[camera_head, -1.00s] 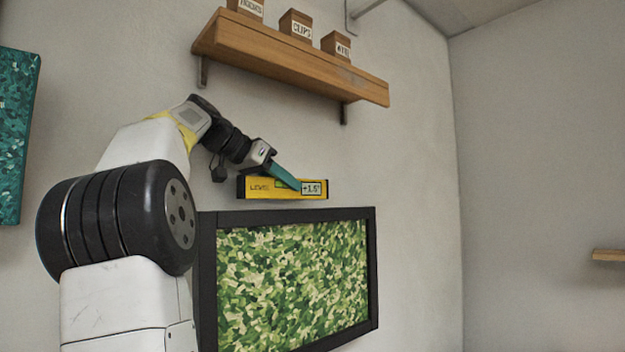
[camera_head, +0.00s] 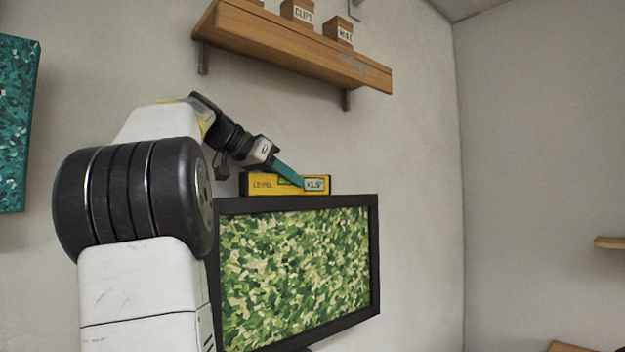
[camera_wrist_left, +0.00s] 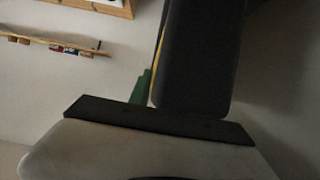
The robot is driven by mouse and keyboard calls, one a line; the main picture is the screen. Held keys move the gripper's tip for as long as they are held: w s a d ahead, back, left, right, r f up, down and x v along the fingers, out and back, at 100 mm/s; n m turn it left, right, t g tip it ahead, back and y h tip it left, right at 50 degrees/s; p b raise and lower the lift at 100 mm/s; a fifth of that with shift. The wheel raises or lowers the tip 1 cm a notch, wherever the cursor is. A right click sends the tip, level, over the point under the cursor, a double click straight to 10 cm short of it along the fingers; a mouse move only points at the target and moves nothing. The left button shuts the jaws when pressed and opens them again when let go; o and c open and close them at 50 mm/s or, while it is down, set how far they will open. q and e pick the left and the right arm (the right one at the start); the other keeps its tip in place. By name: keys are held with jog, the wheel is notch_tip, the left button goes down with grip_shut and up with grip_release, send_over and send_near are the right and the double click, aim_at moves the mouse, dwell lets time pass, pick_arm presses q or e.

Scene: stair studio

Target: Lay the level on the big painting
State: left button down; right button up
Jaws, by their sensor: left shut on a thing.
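The yellow level (camera_head: 262,184) reads +1.5° on its display and lies along the top edge of the big painting (camera_head: 295,275), which has a black frame and a green leafy pattern. In the head view its underside is at the frame's top edge; I cannot tell whether it touches. My left gripper (camera_head: 290,176) is shut on the level, its teal finger across the level's front. In the left wrist view a dark block with a thin yellow edge fills the middle, and a green piece shows beside it. My right gripper is not in view.
A wooden shelf (camera_head: 290,45) with small labelled boxes (camera_head: 338,32) is on the wall above my left arm. A teal painting (camera_head: 15,125) hangs at the far left. Another wooden shelf edge (camera_head: 610,243) shows at the right. The wall right of the big painting is bare.

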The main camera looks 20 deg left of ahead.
pick_arm(q)
jog(key=c, duration=1.1)
grip_release()
jog(key=v, duration=0.7)
jog(key=shift+s+a+r, duration=0.15)
jog(key=shift+s+a, duration=0.05)
jog(key=shift+s, duration=0.1)
jog(key=shift+r, duration=0.3)
jog(key=shift+r, duration=0.2)
jog(key=s+d, duration=0.4)
jog(key=d, duration=0.3)
jog(key=s+d, duration=0.4)
jog(key=d, duration=0.3)
jog(key=shift+s+d, duration=0.3)
jog(key=shift+d, duration=0.05)
